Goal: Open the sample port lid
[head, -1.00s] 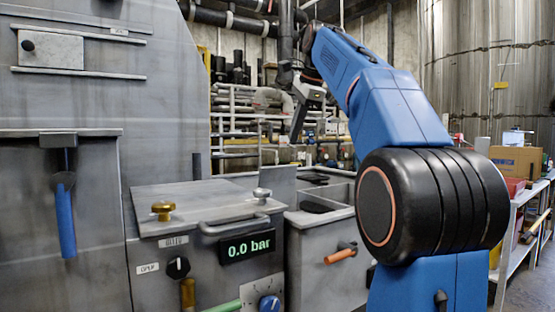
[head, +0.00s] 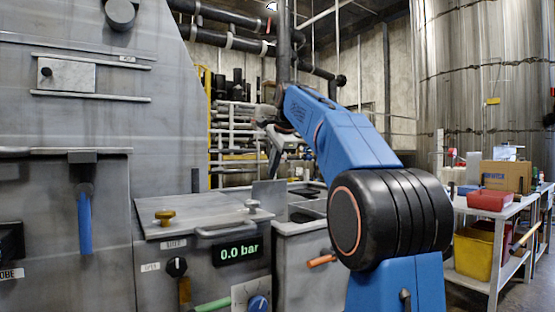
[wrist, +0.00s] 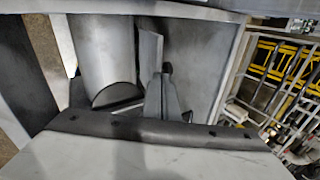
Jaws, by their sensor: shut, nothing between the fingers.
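No label reading "sample port" is legible. A small light plate with a dark knob (head: 66,76) sits between two horizontal rails on the grey machine front at upper left. A larger flat hinged-looking lid (head: 205,206) lies closed on the lower box, with a grey bar handle (head: 228,229) and a brass knob (head: 164,217) at its front. I cannot tell which is the sample port lid. My gripper (head: 273,168) is beyond the lower box, apart from both. In the wrist view its fingers (wrist: 165,92) are shut and empty, beside a grey cylinder (wrist: 104,50).
A blue lever (head: 84,218) hangs on the machine's left front. An orange handle (head: 321,261) sticks out right of the box. A shelf table with a red bin (head: 490,199) stands at right.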

